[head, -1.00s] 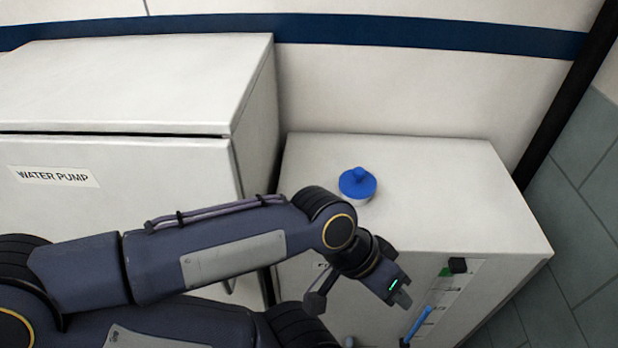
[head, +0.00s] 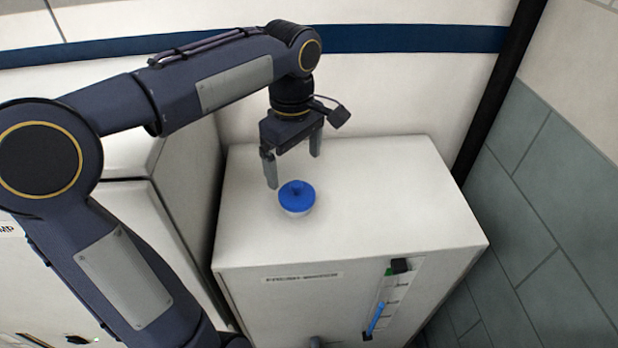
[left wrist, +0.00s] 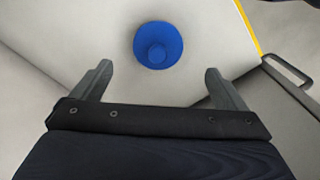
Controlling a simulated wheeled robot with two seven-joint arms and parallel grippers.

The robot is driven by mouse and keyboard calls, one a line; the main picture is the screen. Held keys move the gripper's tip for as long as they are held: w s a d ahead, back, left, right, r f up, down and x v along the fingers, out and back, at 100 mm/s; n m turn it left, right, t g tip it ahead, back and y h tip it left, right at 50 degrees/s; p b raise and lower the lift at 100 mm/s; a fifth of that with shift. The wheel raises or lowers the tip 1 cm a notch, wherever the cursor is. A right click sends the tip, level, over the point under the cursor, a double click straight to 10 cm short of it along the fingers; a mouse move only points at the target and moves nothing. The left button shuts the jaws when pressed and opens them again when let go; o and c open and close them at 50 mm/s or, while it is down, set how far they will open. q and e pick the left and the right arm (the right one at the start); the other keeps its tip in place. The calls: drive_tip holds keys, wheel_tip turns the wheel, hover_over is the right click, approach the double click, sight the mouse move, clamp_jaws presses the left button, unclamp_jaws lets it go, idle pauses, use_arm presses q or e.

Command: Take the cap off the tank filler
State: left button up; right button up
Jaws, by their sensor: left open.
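The blue cap (head: 297,195), round with a small knob on top, sits on the short white filler neck (head: 298,212) on top of the white tank (head: 390,215). My left gripper (head: 294,170) is open and points down above the tank top, just behind and above the cap. Its fingers are empty and apart from the cap. In the left wrist view the cap (left wrist: 158,45) lies beyond the two open fingertips (left wrist: 158,72), roughly centred between them. The right gripper is not in view.
A level gauge (head: 386,300) with a blue column and a black top fitting is on the tank's front. A white cabinet (head: 185,190) stands close on the left. The wall (head: 400,90) with a blue stripe is behind, and the tank top right of the cap is clear.

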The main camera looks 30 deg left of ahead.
sight(296, 183)
use_arm(q)
drive_tip(key=shift+w+d+f, duration=0.2)
drive_tip(key=shift+w+f, duration=0.3)
drive_tip(key=shift+w, duration=0.35)
drive_tip(key=shift+s+a+f, duration=0.25)
drive_tip(key=shift+s+f, duration=0.75)
drive_tip(key=shift+f, duration=0.1)
drive_tip(key=f, duration=0.3)
drive_tip(key=shift+w+f+p, duration=0.35)
drive_tip(key=shift+f, duration=0.05)
drive_tip(key=shift+s+f, duration=0.1)
drive_tip(key=shift+f, duration=0.15)
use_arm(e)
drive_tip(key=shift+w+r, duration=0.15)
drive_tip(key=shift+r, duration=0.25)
use_arm(q)
drive_tip(key=shift+c, duration=0.3)
drive_tip(key=c, duration=1)
